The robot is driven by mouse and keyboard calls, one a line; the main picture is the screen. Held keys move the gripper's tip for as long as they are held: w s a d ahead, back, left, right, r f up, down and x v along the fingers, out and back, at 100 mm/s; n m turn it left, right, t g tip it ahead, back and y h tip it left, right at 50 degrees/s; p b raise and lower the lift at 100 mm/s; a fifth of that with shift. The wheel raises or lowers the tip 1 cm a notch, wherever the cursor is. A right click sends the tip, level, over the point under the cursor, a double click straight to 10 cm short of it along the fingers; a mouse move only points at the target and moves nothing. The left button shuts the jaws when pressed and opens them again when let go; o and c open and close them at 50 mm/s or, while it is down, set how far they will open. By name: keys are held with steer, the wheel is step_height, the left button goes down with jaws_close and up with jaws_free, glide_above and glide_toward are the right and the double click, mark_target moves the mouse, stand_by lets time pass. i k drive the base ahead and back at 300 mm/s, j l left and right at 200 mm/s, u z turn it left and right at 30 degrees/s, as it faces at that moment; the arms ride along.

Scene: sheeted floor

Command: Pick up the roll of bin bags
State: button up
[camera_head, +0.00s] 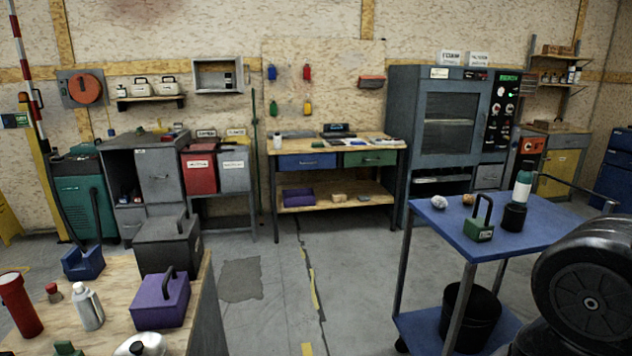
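I cannot pick out a roll of bin bags with certainty. A small pale grey, roundish item (439,202) lies at the left end of the blue cart top (540,222), and it is too small to tell what it is. A black cylinder (514,217) stands on the same cart with a white and green bottle (522,187) at its top; I cannot tell whether the bottle stands on it or behind it. My gripper is not in view.
A green block with a black handle (479,228) stands on the cart. A black bucket (470,316) is on its lower shelf. A wooden bench (115,282) at front left holds a purple box (160,302) and bottles. A workbench (335,147) stands at the back. The middle floor (285,270) is clear.

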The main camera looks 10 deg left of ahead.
mark_target(228, 78)
steer(key=i+u, duration=0.4)
steer(key=i, duration=0.45)
steer(key=i+l+u, duration=0.2)
steer(key=i+u, duration=0.15)
steer(key=i, duration=0.55)
steer(key=i+j, duration=0.1)
steer(key=i, duration=1.9)
steer(key=i+u, duration=0.25)
steer(key=i, duration=0.2)
steer(key=i+l+u, duration=0.1)
steer(key=i+u, duration=0.15)
steer(key=i, duration=0.2)
steer(key=i+l+u, duration=0.2)
steer(key=i, duration=0.25)
steer(key=i+j, duration=0.15)
steer(key=i, duration=0.3)
steer(key=i+j, duration=0.2)
steer(key=i, duration=0.25)
